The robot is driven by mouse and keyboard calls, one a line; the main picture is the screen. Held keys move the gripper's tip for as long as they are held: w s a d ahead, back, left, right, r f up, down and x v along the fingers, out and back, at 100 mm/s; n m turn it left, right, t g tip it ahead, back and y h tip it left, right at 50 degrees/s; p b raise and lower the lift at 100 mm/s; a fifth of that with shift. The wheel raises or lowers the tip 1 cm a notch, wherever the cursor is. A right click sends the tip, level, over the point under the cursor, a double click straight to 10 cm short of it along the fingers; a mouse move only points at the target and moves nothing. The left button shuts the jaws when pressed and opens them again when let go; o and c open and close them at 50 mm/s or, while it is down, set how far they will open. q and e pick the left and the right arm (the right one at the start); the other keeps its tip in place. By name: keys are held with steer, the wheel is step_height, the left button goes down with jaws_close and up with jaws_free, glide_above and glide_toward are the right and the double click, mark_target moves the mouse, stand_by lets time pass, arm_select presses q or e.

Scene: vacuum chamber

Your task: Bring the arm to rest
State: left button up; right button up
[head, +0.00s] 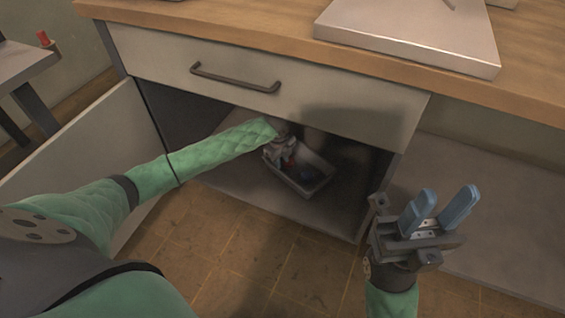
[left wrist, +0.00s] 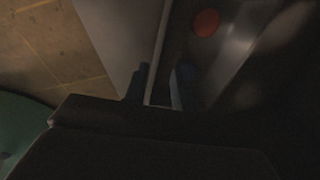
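My left arm in its green sleeve reaches into the open cabinet (head: 350,160) under the drawer. My left gripper (head: 280,155) is at a grey bin (head: 288,184) on the cabinet floor, partly hidden by shade and its own wrist. In the left wrist view its two dark fingers (left wrist: 163,84) stand either side of the bin's thin wall (left wrist: 159,40), with a gap visible between them. A red round thing (left wrist: 205,22) lies in the bin. My right gripper (head: 447,196), with blue fingers, is open and empty in front of the cabinet's right side.
The cabinet door (head: 95,150) stands open at the left, close to my left arm. A drawer (head: 270,85) with a dark handle is shut above the opening. A pale flat plate (head: 410,40) lies on the wooden worktop (head: 240,32). A side table (head: 22,62) stands at far left.

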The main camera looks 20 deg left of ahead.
arm_select(q)
steer(key=shift+r, duration=0.3)
steer(key=shift+s+d, duration=0.1)
